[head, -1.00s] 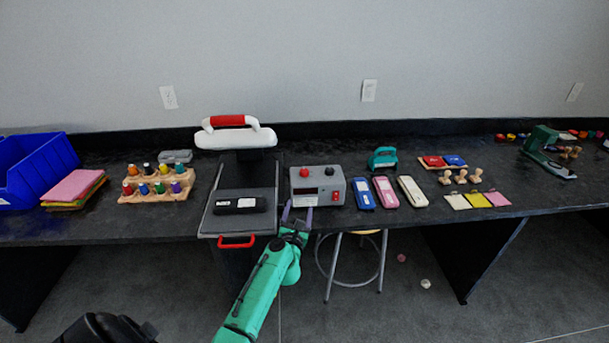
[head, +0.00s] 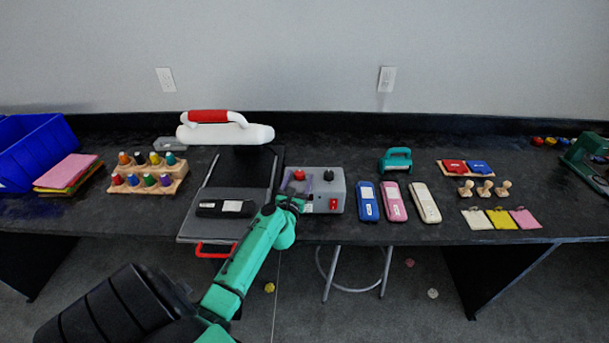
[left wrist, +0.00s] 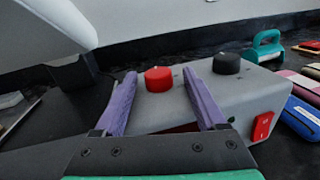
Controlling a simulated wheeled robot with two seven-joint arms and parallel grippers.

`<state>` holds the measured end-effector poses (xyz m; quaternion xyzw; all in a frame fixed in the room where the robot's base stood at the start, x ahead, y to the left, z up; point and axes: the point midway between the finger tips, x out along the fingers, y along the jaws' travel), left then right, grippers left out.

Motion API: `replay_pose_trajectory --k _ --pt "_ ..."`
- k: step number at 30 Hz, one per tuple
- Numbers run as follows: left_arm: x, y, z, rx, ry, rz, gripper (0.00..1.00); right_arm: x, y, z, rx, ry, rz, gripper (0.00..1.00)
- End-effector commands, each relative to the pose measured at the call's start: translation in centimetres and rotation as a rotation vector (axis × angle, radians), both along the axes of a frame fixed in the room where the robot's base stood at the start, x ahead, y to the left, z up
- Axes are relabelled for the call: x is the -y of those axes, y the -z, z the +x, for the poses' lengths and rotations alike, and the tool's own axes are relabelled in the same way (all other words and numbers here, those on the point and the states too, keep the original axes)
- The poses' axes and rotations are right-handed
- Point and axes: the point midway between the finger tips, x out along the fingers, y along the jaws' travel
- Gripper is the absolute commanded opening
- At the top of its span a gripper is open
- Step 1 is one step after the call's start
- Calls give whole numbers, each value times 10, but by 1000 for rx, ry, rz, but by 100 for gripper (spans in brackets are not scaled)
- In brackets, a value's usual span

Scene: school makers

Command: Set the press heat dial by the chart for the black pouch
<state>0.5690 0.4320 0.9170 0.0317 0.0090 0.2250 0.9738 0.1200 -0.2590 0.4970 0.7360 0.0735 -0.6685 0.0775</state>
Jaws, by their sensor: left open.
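The grey press control box (head: 322,203) stands on the bench right of the heat press. Its top carries a red knob (head: 299,175) and a black knob (head: 328,174); a red rocker switch (left wrist: 263,126) is on its front. My left gripper (head: 304,187) is open over the box. In the left wrist view its purple fingers flank the red knob (left wrist: 158,79), with the black knob (left wrist: 226,64) outside, beyond the right finger. Contact cannot be told. The black pouch (head: 209,209) with a white label lies on the press's lower plate (head: 197,229). I cannot make out a chart.
The raised press top with a red handle (head: 208,116) stands left of the box. Blue, pink and cream pouches (head: 367,203) lie close to its right, with a teal-handled tool (head: 396,160) behind. Bottles in a wooden rack (head: 147,177) stand left.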

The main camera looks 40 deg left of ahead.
Motion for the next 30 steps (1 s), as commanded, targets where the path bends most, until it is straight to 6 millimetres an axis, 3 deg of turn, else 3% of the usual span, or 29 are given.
replay_pose_trajectory --k 3,9,20,30 --pt "0 0 0 -1 0 0 73 1 1 -10 -16 0 -1 50" --pt "0 0 0 0 0 1 0 1 1 -11 -19 0 -2 50" --pt "-2 0 -1 -3 37 4 0 1 -1 -5 -9 -2 -2 50" --pt "-7 2 -3 -5 239 6 0 1 0 -4 -7 -2 -2 50"
